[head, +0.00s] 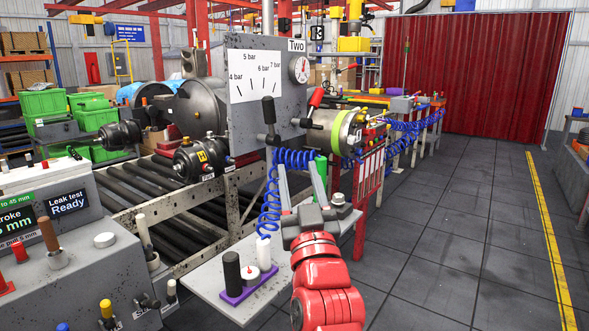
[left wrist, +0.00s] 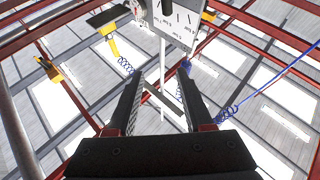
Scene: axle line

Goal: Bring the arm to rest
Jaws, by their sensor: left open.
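My left arm, red, comes up from the bottom middle of the head view. Its left gripper (head: 300,182) points upward, in front of the lower edge of a grey panel (head: 243,100) marked "Two". The two fingers stand apart, with nothing held between them. In the left wrist view the gripper (left wrist: 160,78) is open too, its fingers spread against the roof, with the panel (left wrist: 168,22) beyond the tips. My right gripper does not show in either view.
A small shelf (head: 205,284) below the gripper carries a purple tray (head: 248,287) with a black cylinder (head: 232,272). Blue coiled hoses (head: 270,203) hang close to the gripper's left. A roller conveyor (head: 180,200) and a grey test console (head: 85,275) lie left. Open floor (head: 440,240) lies right.

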